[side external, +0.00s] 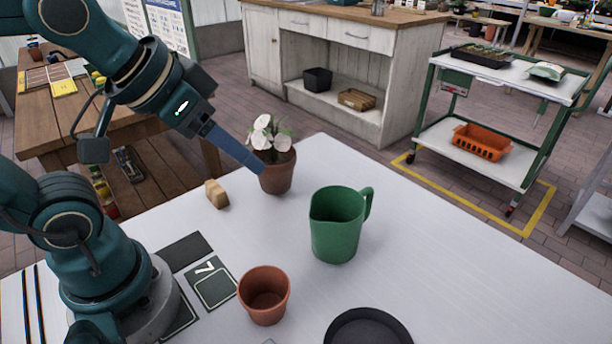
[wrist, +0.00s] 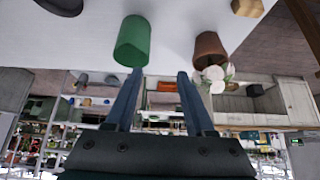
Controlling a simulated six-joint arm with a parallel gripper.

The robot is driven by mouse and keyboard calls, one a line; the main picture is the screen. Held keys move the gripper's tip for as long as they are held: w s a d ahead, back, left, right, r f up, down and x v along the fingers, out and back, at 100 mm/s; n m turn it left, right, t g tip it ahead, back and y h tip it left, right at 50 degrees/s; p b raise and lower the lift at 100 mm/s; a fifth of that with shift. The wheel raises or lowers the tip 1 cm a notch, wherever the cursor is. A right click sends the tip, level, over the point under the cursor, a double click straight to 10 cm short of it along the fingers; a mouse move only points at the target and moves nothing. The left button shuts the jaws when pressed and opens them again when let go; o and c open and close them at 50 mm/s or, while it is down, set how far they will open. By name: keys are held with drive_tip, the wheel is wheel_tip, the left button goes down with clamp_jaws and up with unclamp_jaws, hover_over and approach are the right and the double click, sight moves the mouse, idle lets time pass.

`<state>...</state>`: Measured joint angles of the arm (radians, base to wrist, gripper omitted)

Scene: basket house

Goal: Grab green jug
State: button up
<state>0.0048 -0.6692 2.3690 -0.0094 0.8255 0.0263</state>
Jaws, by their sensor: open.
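The green jug (side external: 336,228) stands upright on the white table, its handle pointing right and back in the side view. In the wrist view, which appears upside down, the jug (wrist: 132,42) is in the upper middle, beyond the left finger's tip. My gripper (side external: 258,170) is above the table, left of and behind the jug, close to the potted flower in the side view. In the wrist view my gripper (wrist: 160,75) shows two blue fingers apart with nothing held between them. The gripper and jug are apart.
A terracotta pot with white flowers (side external: 278,172) stands behind the jug. An empty terracotta pot (side external: 264,296) and a dark round dish (side external: 368,328) are at the front. A small wooden block (side external: 216,194) lies left. The table (side external: 440,260) is clear right of the jug.

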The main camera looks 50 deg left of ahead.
drive_tip(key=w+d+r, duration=0.1)
drive_tip(key=w+r, duration=0.1)
drive_tip(key=w, duration=0.6)
drive_tip(key=m+g+h, duration=0.1)
drive_tip(key=m, duration=0.1)
hover_over(372, 199)
drive_tip(key=a, duration=0.2)
wheel_tip(372, 199, down, 9)
drive_tip(key=shift+g, duration=0.8)
drive_tip(key=f, duration=0.2)
drive_tip(key=d+f, duration=0.1)
drive_tip(key=f, duration=0.2)
drive_tip(key=shift+s+d, duration=0.1)
drive_tip(key=shift+s, duration=0.1)
drive_tip(key=shift+d+f, duration=0.1)
drive_tip(key=shift+f, duration=0.6)
drive_tip(key=shift+x, duration=2.2)
drive_tip(key=shift+r, duration=0.1)
clamp_jaws()
